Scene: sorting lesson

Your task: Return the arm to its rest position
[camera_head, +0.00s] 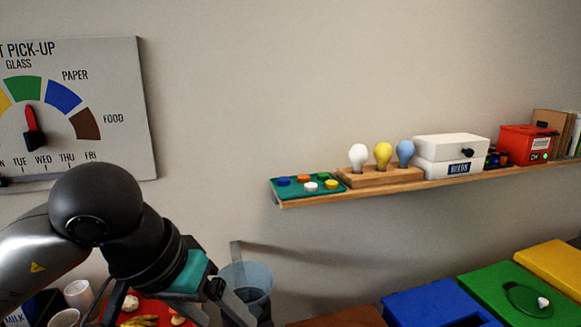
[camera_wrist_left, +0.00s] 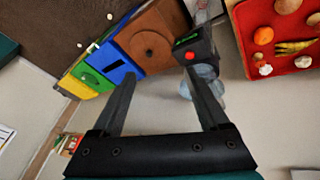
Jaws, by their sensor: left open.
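My left arm comes in from the left in the head view. Its gripper (camera_head: 222,303) is low in the picture, beside a clear bluish bin (camera_head: 247,278), and its fingertips are partly cut off by the bottom edge. In the left wrist view the two fingers of the gripper (camera_wrist_left: 160,76) stand wide apart with nothing between them. The bluish bin (camera_wrist_left: 205,72) shows partly behind the right finger. My right arm and gripper are in neither view.
A red tray (camera_wrist_left: 239,42) with food items lies on the right in the wrist view. Brown (camera_wrist_left: 165,22), blue (camera_wrist_left: 112,56), green (camera_wrist_left: 91,76) and yellow (camera_wrist_left: 74,87) bins stand in a row. A wall shelf (camera_head: 437,182) holds bulbs and boxes. A dial board (camera_head: 125,140) hangs left.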

